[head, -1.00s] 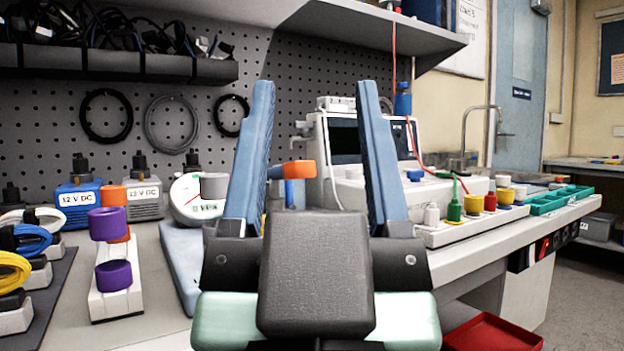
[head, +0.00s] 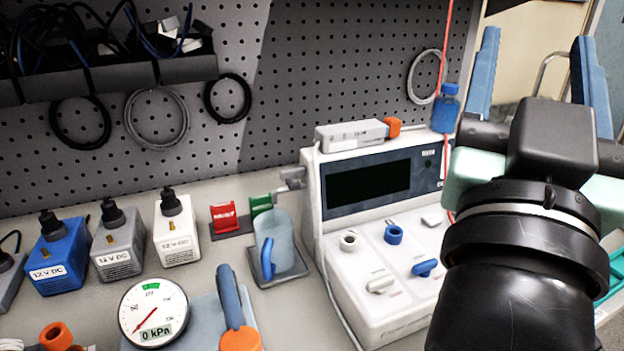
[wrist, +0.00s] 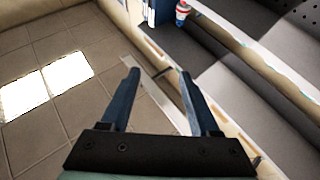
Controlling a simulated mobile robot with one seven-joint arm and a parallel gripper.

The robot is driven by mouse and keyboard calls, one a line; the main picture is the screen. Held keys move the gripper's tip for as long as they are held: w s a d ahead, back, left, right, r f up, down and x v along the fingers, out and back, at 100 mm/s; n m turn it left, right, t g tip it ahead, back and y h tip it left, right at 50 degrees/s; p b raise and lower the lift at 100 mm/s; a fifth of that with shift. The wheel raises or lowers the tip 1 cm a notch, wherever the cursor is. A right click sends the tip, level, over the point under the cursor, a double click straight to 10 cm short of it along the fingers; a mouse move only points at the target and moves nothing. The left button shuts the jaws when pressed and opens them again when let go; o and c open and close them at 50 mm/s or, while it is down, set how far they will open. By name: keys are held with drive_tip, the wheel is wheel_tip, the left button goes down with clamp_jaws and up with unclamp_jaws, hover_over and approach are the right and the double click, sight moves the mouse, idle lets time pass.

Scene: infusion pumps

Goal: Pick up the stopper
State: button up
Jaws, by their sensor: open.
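I cannot tell for certain which piece is the stopper. My gripper (head: 537,42) is raised at the right, apart from all of these. Its blue fingers are spread with nothing between them. In the wrist view my gripper (wrist: 160,78) is open above floor and a bench edge.
Left of the pump stand a clear jug (head: 280,240) with a blue handle, red (head: 224,217) and green clips, power adapters (head: 117,245) and a round gauge (head: 153,312). Pegboard closes the back.

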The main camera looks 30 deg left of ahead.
drive_tip(key=w+a+r+n+g+p, duration=0.2)
drive_tip(key=w+r+g+p, duration=0.6)
drive_tip(key=p, duration=1.5)
drive_tip(key=s+a+f+n+g+y+p, duration=0.2)
drive_tip(key=s+a+f+n+g+p, duration=0.2)
drive_tip(key=a+f+n+p, duration=0.45)
drive_tip(key=s+a+f+n+g+h+p, duration=0.1)
drive_tip(key=s+a+f+n+g, duration=0.1)
drive_tip(key=s+f+n+g, duration=0.35)
drive_tip(key=s+a+f+n+g+p, duration=0.2)
drive_tip(key=s+f, duration=0.4)
drive_tip(key=s, duration=0.5)
drive_tip(key=s+a+f+n+g+h+p, duration=0.1)
drive_tip(key=s+a+f+n+g, duration=0.25)
drive_tip(key=s+f, duration=0.35)
drive_tip(key=shift+n+g, duration=0.4)
drive_tip(key=shift+n, duration=0.05)
drive_tip(key=f, duration=0.1)
drive_tip(key=s+f+b, duration=0.1)
drive_tip(key=f, duration=0.3)
drive_tip(key=shift+s+d+f, duration=0.15)
drive_tip(key=shift+d+f, duration=0.1)
drive_tip(key=shift+d, duration=0.15)
drive_tip(key=shift+w+a+f+p, duration=0.15)
drive_tip(key=shift+f+p, duration=0.15)
drive_tip(key=shift+f, duration=1.3)
drive_tip(key=shift+w+a+f+p, duration=0.1)
drive_tip(key=shift+f+p, duration=0.15)
drive_tip(key=shift+f, duration=1.35)
clamp_jaws()
